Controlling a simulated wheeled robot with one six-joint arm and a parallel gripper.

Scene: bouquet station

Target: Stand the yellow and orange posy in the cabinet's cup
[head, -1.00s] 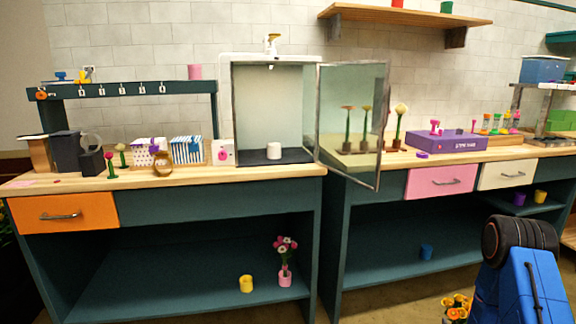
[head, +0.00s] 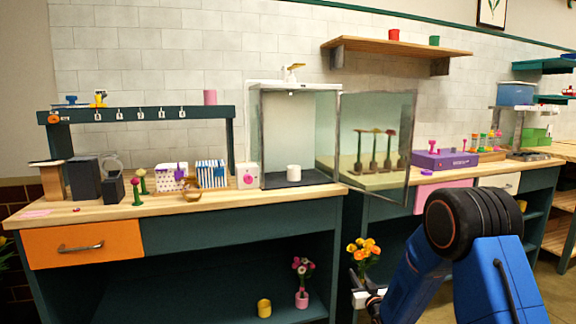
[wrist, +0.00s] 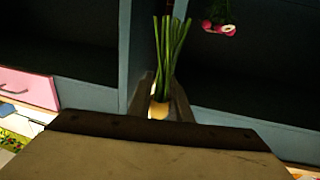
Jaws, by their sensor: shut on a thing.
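The yellow and orange posy (head: 364,252) is upright at the lower middle of the head view, its flowers above my gripper (head: 362,290). In the wrist view my gripper (wrist: 160,98) is shut on the posy's green stems (wrist: 172,45); the flowers are out of that view. The cabinet (head: 296,130) stands on the counter with its glass door (head: 376,150) swung open to the right. A white cup (head: 293,172) sits on the cabinet's dark floor and looks empty. My gripper is in front of and below the counter, apart from the cup.
A pink-and-white posy in a pink pot (head: 301,290) and a yellow cup (head: 264,307) stand on the low shelf. A white box with a pink dial (head: 247,176) stands left of the cabinet. The open door juts over the counter's front. The counter before the cabinet is clear.

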